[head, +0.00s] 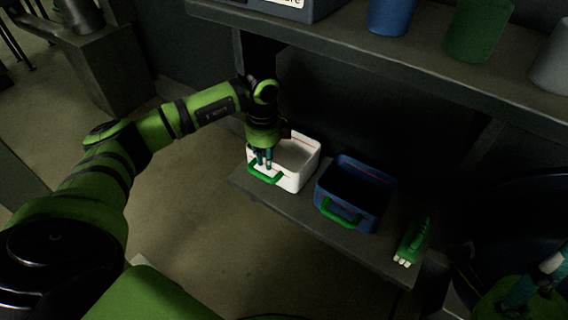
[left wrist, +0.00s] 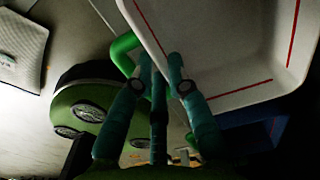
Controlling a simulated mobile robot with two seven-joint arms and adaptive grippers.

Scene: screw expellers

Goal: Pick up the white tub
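The white tub (head: 298,163) stands at the left end of a low dark shelf, upright, with a green handle (head: 265,176) on its front side. My left gripper (head: 264,163) points down at the tub's front left, by the rim and handle. Its teal fingers are straight with gaps between them, and I see no firm hold. In the left wrist view the fingers (left wrist: 160,65) overlap the tub's white wall (left wrist: 225,50) and the green handle (left wrist: 124,48); exact contact is unclear. The fingers of my right gripper (head: 538,279) show partly at the lower right, away from the tub.
A blue tub (head: 357,192) with a green handle stands just right of the white one. A green tool with white tips (head: 412,243) lies farther right. An upper shelf (head: 400,66) with blue, green and grey containers overhangs behind. The floor (head: 215,215) in front is clear.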

